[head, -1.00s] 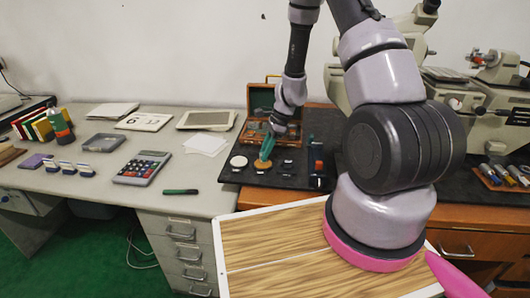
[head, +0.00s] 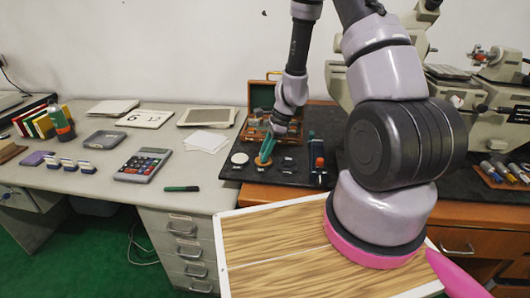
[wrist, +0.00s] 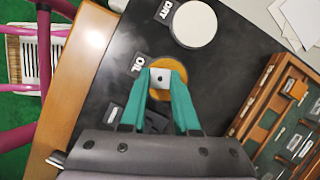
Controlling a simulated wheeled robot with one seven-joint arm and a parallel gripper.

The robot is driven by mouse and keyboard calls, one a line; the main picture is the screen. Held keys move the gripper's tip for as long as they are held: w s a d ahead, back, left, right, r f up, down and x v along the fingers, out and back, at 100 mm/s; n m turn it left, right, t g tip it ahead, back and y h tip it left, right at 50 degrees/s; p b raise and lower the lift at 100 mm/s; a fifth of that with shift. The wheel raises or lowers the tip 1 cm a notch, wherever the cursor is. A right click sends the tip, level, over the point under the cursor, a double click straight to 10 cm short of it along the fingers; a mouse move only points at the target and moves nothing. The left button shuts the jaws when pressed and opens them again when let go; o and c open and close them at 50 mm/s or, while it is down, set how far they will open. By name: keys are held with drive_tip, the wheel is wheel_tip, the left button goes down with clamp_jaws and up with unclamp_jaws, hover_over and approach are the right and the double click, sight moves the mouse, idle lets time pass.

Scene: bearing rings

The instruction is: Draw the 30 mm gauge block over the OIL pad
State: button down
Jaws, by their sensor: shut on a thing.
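My gripper (wrist: 160,80) has teal fingers and is shut on a small pale metal block, the gauge block (wrist: 160,77). The block is at the amber round OIL pad (wrist: 158,94), with the pad showing around it. Whether the block touches the pad I cannot tell. The OIL label (wrist: 137,64) lies beside the pad. In the head view my gripper (head: 265,154) points down at the amber pad (head: 258,164), and the block is hidden there. The white round DRY pad (wrist: 194,24) is beside the OIL pad; it also shows in the head view (head: 239,158).
An open wooden case (wrist: 285,110) with fitted slots stands close to my gripper. A black mat (wrist: 103,75) lies under the pads. In the head view, a calculator (head: 143,164) and a green marker (head: 181,189) lie on the grey desk. Microscopes (head: 415,50) stand behind my arm.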

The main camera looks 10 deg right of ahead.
drive_tip(key=shift+w, duration=0.15)
drive_tip(key=shift+w+d, duration=0.2)
drive_tip(key=shift+w, duration=0.25)
drive_tip(key=shift+w+d, duration=0.2)
drive_tip(key=shift+w, duration=0.25)
drive_tip(key=shift+s, duration=0.2)
drive_tip(key=shift+s+a, duration=0.2)
drive_tip(key=shift+s, duration=0.15)
drive_tip(key=shift+r, duration=2.55)
